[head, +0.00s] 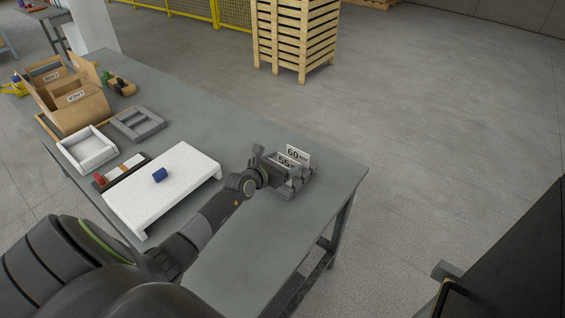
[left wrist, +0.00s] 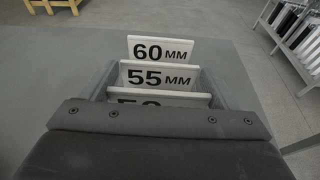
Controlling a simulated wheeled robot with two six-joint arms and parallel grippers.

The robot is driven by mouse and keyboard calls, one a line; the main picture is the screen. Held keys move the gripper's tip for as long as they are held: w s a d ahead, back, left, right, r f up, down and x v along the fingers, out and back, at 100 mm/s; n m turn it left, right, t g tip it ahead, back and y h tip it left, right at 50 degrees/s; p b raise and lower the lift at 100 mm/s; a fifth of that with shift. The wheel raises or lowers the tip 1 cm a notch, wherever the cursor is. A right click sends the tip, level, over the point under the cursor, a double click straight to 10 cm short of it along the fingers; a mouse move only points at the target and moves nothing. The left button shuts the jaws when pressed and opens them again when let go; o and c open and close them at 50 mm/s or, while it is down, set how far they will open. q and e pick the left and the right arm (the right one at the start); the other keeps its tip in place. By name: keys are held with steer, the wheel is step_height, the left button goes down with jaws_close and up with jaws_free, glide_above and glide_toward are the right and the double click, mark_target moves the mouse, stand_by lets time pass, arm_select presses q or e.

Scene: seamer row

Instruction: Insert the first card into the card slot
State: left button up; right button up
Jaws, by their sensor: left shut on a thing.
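A grey slotted card holder (head: 298,190) stands near the right end of the table. White cards stand upright in a row there: the 60 MM card (left wrist: 160,49) is farthest back, the 55 MM card (left wrist: 157,75) is in front of it, and a third card (left wrist: 158,98) is nearest, its number partly hidden. The head view also shows the 60 card (head: 298,155) and a 55 card (head: 286,162). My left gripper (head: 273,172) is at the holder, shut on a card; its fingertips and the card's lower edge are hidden. My right gripper is not in view.
The grey table (head: 235,275) is clear in front of the holder. Beyond are a white tray (head: 87,150), a grey frame (head: 138,124) and cardboard boxes (head: 80,103).

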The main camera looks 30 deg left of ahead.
arm_select(q)
steer(key=shift+f+b, duration=0.5)
steer(key=shift+f, duration=0.2)
steer(key=o, duration=0.9)
steer(key=shift+c, duration=0.2)
steer(key=shift+s+r, duration=0.1)
steer(key=p+v, duration=0.5)
steer(key=v, duration=1.2)
steer(key=shift+s+a, duration=0.1)
steer(key=shift+s, duration=0.1)
